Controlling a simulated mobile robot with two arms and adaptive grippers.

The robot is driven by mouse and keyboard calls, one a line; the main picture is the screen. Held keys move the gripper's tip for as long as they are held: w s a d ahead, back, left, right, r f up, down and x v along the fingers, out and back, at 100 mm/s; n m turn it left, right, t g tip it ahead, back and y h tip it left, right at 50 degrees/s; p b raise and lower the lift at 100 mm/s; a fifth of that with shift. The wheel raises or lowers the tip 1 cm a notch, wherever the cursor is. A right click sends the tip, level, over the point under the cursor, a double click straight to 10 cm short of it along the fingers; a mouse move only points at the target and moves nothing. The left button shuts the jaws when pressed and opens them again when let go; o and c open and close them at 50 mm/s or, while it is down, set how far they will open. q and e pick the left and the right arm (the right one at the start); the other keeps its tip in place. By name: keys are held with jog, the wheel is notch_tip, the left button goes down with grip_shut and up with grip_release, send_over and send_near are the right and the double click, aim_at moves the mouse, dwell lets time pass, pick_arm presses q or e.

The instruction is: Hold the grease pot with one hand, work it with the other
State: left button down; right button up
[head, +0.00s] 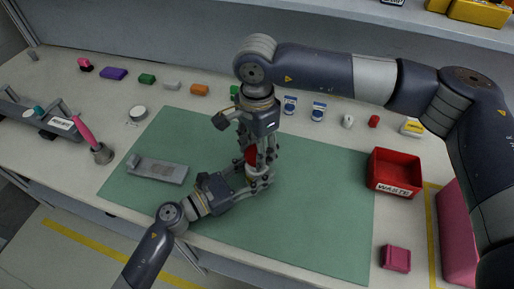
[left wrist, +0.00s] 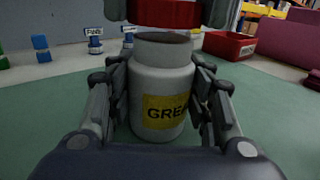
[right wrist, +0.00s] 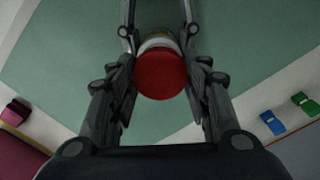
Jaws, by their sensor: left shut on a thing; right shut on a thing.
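The grease pot (left wrist: 160,85) is a white jar with a yellow label, upright on the green mat (head: 310,220); it shows partly in the head view (head: 252,177). My left gripper (head: 258,182) is shut around the pot's body from the side. The red lid (left wrist: 165,14) is directly above the pot's neck. The brownish mouth of the pot shows below it, so the lid appears lifted a little off the rim. My right gripper (head: 255,152) points down and is shut on the lid, which also shows in the right wrist view (right wrist: 160,75).
A red waste bin (head: 395,175) stands right of the mat's middle, with a small pink box (head: 395,258) in front. A grey bracket (head: 157,170) lies on the mat's left part. A pink-handled brush (head: 92,140) stands at left. Several small coloured blocks line the back.

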jog(key=shift+r, duration=2)
pick_arm(q)
jog(key=c, duration=0.7)
grip_release()
